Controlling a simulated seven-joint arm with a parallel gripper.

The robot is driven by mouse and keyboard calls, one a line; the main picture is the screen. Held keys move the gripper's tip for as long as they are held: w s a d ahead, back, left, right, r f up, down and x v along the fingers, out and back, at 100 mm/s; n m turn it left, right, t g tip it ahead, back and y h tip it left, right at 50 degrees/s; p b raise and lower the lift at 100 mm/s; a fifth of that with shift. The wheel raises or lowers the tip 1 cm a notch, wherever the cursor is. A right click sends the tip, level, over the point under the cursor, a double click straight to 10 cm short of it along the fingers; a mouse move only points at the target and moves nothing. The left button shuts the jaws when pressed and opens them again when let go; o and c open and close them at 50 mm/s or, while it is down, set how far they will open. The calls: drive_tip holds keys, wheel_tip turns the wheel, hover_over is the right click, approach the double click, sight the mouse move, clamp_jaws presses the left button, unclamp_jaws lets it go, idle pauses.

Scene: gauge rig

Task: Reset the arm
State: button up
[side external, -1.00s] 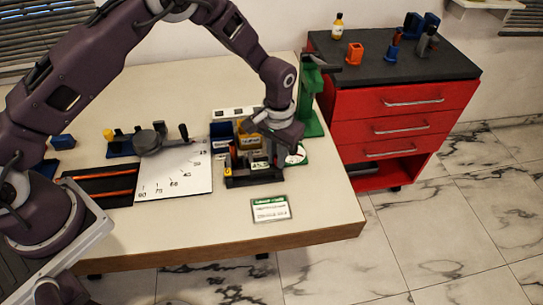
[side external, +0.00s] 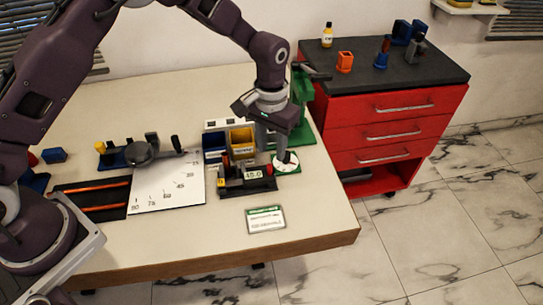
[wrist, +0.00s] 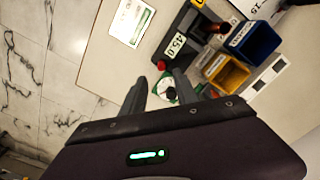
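My gripper (side external: 281,152) hangs above the white-faced green dial piece (side external: 288,168), at the right of the black gauge rig (side external: 245,186). In the wrist view my gripper (wrist: 160,88) has its two fingers apart, with nothing visibly held between them. The dial piece (wrist: 168,97), with a dark knob, shows beyond the fingers. The rig's display (wrist: 179,43) reads 45.0, and a red knob (wrist: 161,65) shows at its near end. Whether a fingertip touches the dial piece is unclear.
Blue (side external: 214,142) and yellow (side external: 241,139) bins stand behind the rig, with a green stand (side external: 302,105) at their right. A white angle board (side external: 168,187) lies left; a label card (side external: 265,219) lies in front. The red drawer cabinet (side external: 400,130) stands right.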

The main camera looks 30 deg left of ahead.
drive_tip(key=shift+r, duration=0.1)
drive_tip(key=s+a+r+t, duration=0.1)
drive_tip(key=s+a+r, duration=0.1)
drive_tip(key=s+r, duration=0.35)
drive_tip(key=s+a+r+t, duration=0.1)
drive_tip(key=s+a+r, duration=0.15)
drive_tip(key=r, duration=0.65)
drive_tip(key=s+a+r+t, duration=0.1)
drive_tip(key=s+a+r, duration=0.2)
drive_tip(key=r, duration=0.4)
drive_tip(key=s+a+r+t, duration=0.1)
drive_tip(key=s+a, duration=0.1)
drive_tip(key=s, duration=0.7)
drive_tip(key=s+a+r+t, duration=0.1)
drive_tip(key=s+a, duration=0.1)
drive_tip(key=s, duration=0.7)
drive_tip(key=shift+s+a+t, duration=0.2)
drive_tip(key=shift+t, duration=0.1)
